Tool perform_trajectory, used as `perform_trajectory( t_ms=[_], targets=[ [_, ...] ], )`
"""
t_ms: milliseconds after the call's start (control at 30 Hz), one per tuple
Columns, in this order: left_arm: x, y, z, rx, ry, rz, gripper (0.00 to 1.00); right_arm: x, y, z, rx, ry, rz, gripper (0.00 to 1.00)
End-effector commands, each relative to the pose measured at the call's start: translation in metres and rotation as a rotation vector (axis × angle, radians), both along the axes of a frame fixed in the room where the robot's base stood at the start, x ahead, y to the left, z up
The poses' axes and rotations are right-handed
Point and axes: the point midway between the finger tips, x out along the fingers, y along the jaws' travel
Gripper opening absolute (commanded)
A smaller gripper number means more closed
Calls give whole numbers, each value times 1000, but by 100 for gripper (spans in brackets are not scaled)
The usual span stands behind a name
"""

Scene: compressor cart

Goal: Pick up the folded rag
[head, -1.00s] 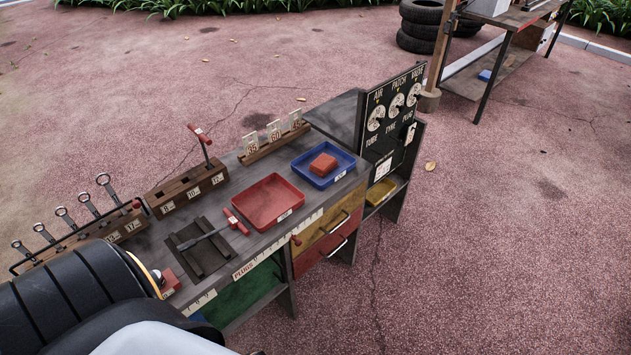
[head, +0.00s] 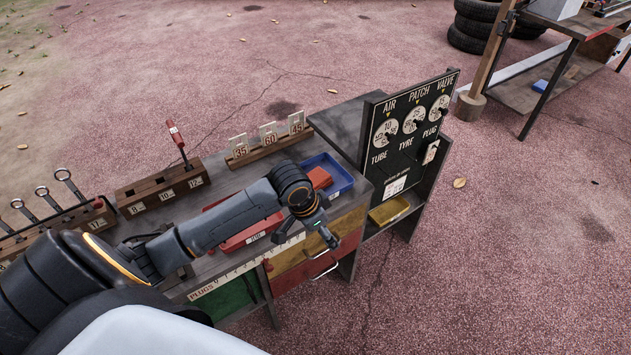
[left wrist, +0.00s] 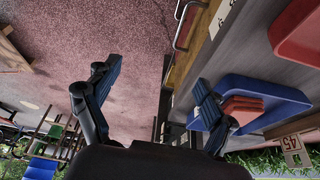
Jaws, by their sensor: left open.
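The folded rag (head: 320,177) is a red-orange folded block lying in the blue tray (head: 346,183) on the bench top, partly hidden behind my wrist in the head view. In the left wrist view the rag (left wrist: 240,106) shows as stacked layers in the blue tray (left wrist: 248,87), just right of my right-hand finger. My left gripper (head: 324,228) is open and empty. It hangs near the front edge of the bench, in front of the blue tray and apart from the rag. Its spread fingers show in the left wrist view (left wrist: 159,76). My right gripper is not in view.
A red tray (head: 246,238) lies left of the blue one, partly behind my arm. A number-card rack (head: 268,145) stands behind them. A black dial board (head: 408,130) rises at the right. Drawers with handles (head: 322,266) are below the front edge.

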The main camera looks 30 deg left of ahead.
Motion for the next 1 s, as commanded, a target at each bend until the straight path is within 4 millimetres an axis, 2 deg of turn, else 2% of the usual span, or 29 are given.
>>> perform_trajectory(
  t_ms=[33,167,300,400,500,633,800,1000],
  targets=[
    [13,14,12,11,-6,3,83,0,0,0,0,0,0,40],
    [42,48,41,17,-9,26,83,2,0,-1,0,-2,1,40],
    [71,93,80,9,-20,85,83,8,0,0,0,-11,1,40],
    [86,121,106,-6,-33,131,83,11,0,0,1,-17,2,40],
    [93,134,118,-20,-39,156,83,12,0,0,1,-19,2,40],
    [100,136,108,-28,-39,164,83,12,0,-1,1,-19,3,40],
    [112,131,76,-28,-38,165,83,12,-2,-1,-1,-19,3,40],
    [123,128,49,-26,-41,164,83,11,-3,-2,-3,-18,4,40]
  ],
)
